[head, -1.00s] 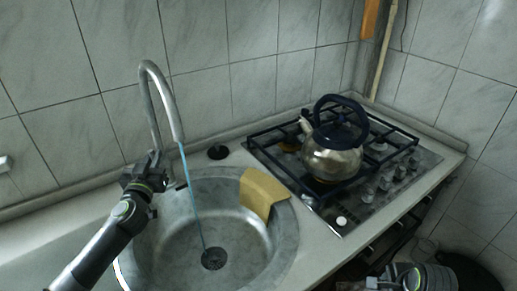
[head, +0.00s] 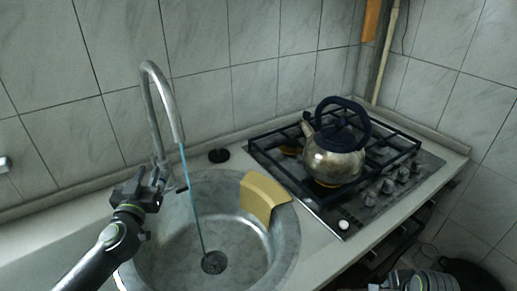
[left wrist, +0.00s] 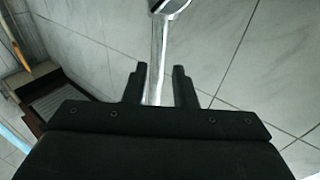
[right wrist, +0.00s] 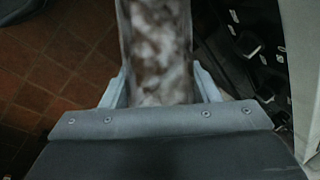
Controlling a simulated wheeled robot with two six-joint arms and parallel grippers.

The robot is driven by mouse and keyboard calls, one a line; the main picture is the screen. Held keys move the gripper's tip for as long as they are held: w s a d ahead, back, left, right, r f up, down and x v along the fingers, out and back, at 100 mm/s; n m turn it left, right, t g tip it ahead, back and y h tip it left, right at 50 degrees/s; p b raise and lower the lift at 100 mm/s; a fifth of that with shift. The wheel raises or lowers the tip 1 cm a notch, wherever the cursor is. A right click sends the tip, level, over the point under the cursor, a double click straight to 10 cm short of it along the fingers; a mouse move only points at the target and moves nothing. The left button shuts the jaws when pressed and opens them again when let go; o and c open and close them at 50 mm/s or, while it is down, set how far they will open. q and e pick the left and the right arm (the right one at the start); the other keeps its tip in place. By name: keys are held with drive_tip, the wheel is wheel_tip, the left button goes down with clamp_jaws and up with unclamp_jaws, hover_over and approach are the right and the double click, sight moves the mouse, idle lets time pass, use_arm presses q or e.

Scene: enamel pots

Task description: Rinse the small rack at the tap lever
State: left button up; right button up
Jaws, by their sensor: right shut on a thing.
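The metal tap (head: 163,100) stands behind the round sink (head: 285,245), and a thin blue stream of water (head: 194,210) runs from its spout to the drain.
A yellow cloth (head: 262,196) hangs over the sink's right rim. A steel kettle (head: 333,160) stands on the gas hob (head: 375,205). A black plug (head: 219,155) lies behind the sink. The sink bowl is otherwise clear.

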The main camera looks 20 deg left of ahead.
use_arm(q)
drive_tip(key=b+v, duration=0.1)
drive_tip(key=v, duration=0.5)
drive_tip(key=shift+s, duration=0.25)
drive_tip(key=shift+d, duration=0.1)
